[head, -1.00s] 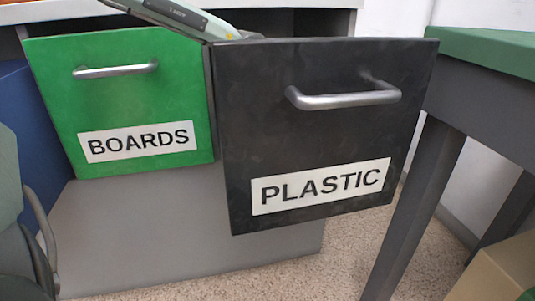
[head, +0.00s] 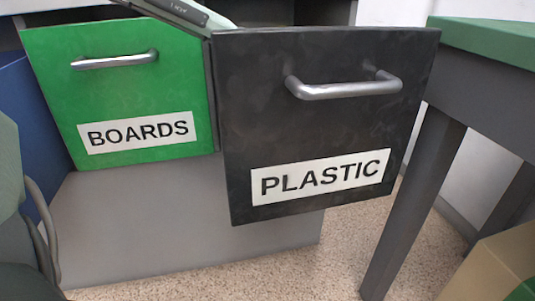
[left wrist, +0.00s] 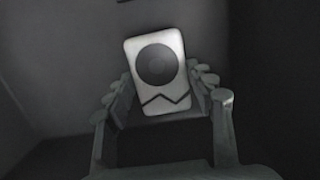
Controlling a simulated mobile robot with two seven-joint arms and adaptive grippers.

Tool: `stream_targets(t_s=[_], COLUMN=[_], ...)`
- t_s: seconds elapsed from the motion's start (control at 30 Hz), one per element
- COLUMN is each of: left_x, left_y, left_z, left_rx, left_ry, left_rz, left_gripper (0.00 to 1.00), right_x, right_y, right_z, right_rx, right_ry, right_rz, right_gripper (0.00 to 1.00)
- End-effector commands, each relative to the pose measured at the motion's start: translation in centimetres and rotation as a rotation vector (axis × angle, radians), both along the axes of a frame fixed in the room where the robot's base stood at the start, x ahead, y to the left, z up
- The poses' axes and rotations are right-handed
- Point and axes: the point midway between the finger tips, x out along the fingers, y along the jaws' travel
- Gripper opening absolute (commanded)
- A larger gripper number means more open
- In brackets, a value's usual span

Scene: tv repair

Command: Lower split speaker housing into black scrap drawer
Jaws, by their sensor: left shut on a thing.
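The split speaker housing (left wrist: 156,68) shows in the left wrist view as a pale block with rounded corners, a dark round cone and a dark zigzag crack across its lower part. My left gripper (left wrist: 161,88) is shut on it, one finger at each side. Dark walls surround them. In the head view the black scrap drawer (head: 315,128), labelled PLASTIC, is pulled out. Part of my left arm reaches over its back left edge; the gripper and housing are hidden behind the drawer front there. My right gripper is in neither view.
A blue surface (head: 38,125) is at the far left. A green-topped table (head: 490,40) stands close on the right, with a tan box (head: 485,272) below. Speckled floor (head: 310,260) is clear in front.

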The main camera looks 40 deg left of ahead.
Motion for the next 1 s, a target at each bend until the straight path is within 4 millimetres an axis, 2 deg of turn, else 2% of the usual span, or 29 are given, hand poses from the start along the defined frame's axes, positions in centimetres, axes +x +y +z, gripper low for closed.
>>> stream_targets(t_s=[0.1, 0.13, 0.3, 0.67, 0.77, 1.0], left_x=[0.0, 0.0, 0.0, 0.0, 0.0, -0.6], left_y=[0.0, 0.0, 0.0, 0.0, 0.1, 0.6], left_z=[-0.3, -0.2, -0.2, 0.2, 1.4, 6.3], left_rx=[0.0, 0.0, 0.0, 0.001, 0.0, 0.0], left_ry=[0.0, 0.0, 0.0, -0.001, -0.004, -0.006], left_rz=[0.0, 0.0, 0.0, 0.0, 0.001, 0.002], left_gripper=[0.26, 0.58, 0.78, 0.78, 0.78, 0.78], right_x=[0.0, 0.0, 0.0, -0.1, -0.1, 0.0], right_y=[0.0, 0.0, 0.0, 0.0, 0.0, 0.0], right_z=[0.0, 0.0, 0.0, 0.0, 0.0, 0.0], right_rx=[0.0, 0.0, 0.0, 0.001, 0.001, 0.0], right_ry=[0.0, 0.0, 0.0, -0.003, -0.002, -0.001], right_rz=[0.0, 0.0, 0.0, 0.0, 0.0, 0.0], right_gripper=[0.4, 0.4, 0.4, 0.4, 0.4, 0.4])
